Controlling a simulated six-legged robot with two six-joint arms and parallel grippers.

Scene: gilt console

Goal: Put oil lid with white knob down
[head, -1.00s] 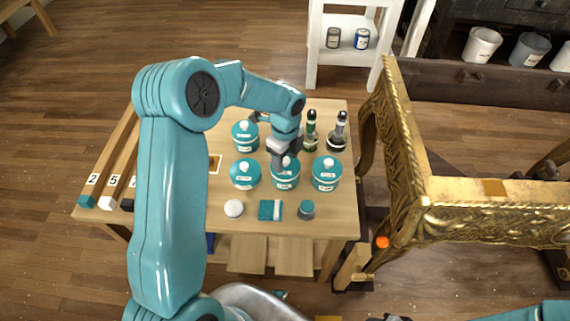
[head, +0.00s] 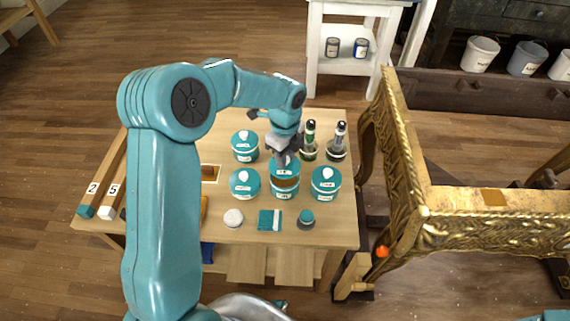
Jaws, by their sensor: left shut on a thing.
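My left gripper (head: 284,155) is shut on the white knob of a teal lid (head: 285,168), above the middle jar (head: 286,192) of the front row on the wooden table. The lid is slightly raised, and a brown band of the jar's inside shows under it. The knob is mostly hidden by the fingers, and the label is too small to read. My right gripper is out of view.
Lidded teal jars stand close by at left (head: 245,183), right (head: 326,181) and back left (head: 245,145). Two dark-topped bottles (head: 337,145) stand behind. A white round item (head: 233,218), teal cloth (head: 270,220) and small teal pot (head: 306,220) lie in front. A gilt console (head: 470,200) is at right.

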